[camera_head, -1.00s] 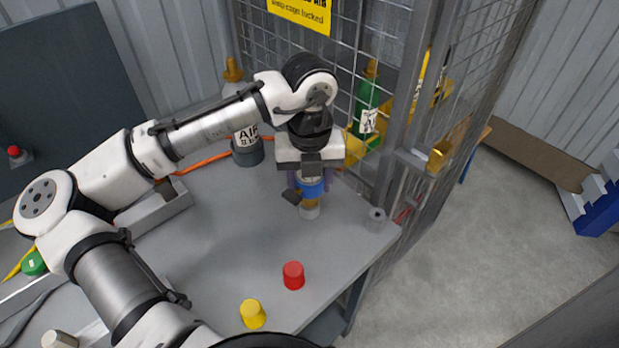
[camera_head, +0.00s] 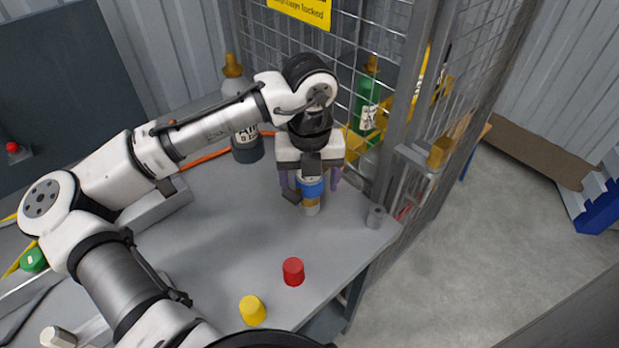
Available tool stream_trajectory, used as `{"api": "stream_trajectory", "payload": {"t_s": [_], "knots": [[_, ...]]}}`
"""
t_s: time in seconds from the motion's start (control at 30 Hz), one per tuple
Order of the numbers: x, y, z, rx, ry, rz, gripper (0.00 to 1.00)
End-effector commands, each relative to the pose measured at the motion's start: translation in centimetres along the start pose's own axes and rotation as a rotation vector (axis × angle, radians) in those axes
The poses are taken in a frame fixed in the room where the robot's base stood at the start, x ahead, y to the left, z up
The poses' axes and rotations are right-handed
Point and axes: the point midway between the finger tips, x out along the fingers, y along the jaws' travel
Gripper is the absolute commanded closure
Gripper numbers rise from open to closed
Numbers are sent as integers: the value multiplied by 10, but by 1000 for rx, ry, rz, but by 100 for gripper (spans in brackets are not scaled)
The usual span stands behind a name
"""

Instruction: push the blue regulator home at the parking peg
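The blue regulator (camera_head: 312,188) is upright near the right part of the grey bench, with a brass-coloured part below it. It sits over a pale grey post, which I take to be the parking peg (camera_head: 312,209). Whether it is fully seated cannot be told. My gripper (camera_head: 311,181) points down over the regulator. Its purple fingers are spread, one on each side, with gaps to the blue body. The gripper's body hides the top of the regulator.
A red cup (camera_head: 293,271) and a yellow cup (camera_head: 252,310) stand at the front. The mesh cage (camera_head: 395,100) rises close behind my gripper. The middle of the bench (camera_head: 220,235) is clear.

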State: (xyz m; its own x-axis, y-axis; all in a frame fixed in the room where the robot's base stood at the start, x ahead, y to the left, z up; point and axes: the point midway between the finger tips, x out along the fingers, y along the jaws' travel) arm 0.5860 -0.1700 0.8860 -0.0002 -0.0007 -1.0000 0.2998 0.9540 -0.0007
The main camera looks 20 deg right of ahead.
Motion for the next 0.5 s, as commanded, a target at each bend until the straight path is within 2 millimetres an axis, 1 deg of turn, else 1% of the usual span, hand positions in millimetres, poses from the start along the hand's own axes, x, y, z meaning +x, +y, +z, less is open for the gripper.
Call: {"api": "stream_trajectory", "payload": {"t_s": [0.17,0.27,0.37,0.47,0.5], "knots": [[1,0,0,0,1,1,27],[-3,0,0,0,0,1,27],[-13,0,1,-1,-1,-1,27],[-32,-1,0,1,-2,-1,27],[-41,-1,1,1,-2,0,27]]}}
